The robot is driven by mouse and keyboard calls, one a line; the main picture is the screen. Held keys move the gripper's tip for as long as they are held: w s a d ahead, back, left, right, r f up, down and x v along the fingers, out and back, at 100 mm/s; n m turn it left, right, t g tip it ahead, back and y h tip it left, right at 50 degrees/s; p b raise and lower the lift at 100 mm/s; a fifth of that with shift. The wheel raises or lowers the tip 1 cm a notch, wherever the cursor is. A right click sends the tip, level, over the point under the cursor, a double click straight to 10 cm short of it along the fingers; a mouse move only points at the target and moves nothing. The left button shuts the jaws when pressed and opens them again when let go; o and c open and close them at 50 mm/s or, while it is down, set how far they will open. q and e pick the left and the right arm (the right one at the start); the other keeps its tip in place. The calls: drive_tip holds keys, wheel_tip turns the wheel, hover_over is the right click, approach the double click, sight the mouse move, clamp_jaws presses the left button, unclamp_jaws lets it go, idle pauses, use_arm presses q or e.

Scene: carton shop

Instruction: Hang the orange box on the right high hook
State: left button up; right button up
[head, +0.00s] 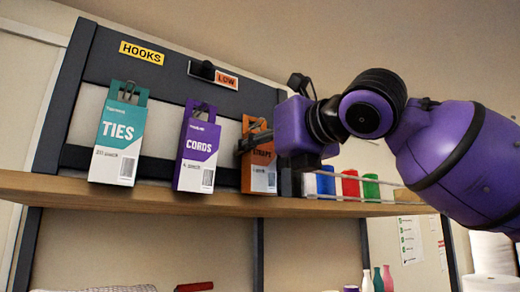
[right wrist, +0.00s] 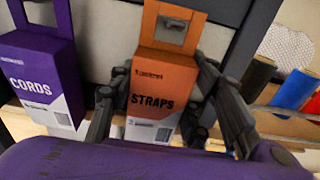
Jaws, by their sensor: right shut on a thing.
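The orange STRAPS box (head: 262,178) is upright above the shelf, in front of the dark hook rack. It shows from the front in the right wrist view (right wrist: 165,85), with a holed tab at its top. My right gripper (head: 256,140) is shut on it, with a finger at each side in the right wrist view (right wrist: 155,108). My left gripper is not in view.
The purple CORDS box (head: 198,150) is close left of the orange box, with the teal TIES box (head: 120,135) farther left. A wooden shelf (head: 150,196) runs below. Blue, red and green items (head: 350,185) stand at the right. A LOW label (head: 226,80) marks the rack.

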drive_tip(key=shift+w+a+f, duration=0.1)
drive_tip(key=shift+w+f, duration=0.05)
drive_tip(key=shift+f, duration=0.2)
